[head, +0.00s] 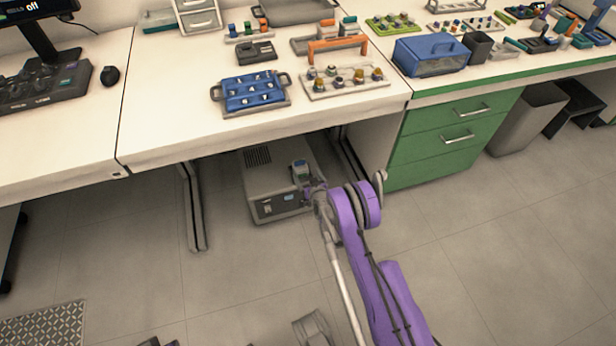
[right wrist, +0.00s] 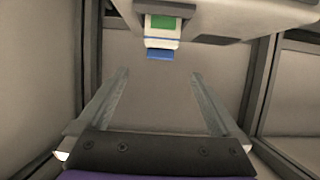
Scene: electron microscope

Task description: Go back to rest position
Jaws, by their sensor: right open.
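My right gripper (head: 304,184) is at the end of the purple arm, in front of the grey box under the bench. In the right wrist view my right gripper (right wrist: 161,76) is open, its two fingers apart with nothing between them. A small white piece with green and blue parts (right wrist: 163,36) is beyond the fingertips, apart from them. In the head view a small pale and blue piece (head: 299,168) shows right by the gripper; I cannot tell whether they touch there. My left gripper is not in view.
The grey box (head: 262,172) stands on the floor under the white bench (head: 180,110). A blue tray (head: 250,92) and a sample rack (head: 345,86) lie on top. Bench legs (head: 192,210) and green drawers (head: 450,135) flank the space. The floor in front is largely clear.

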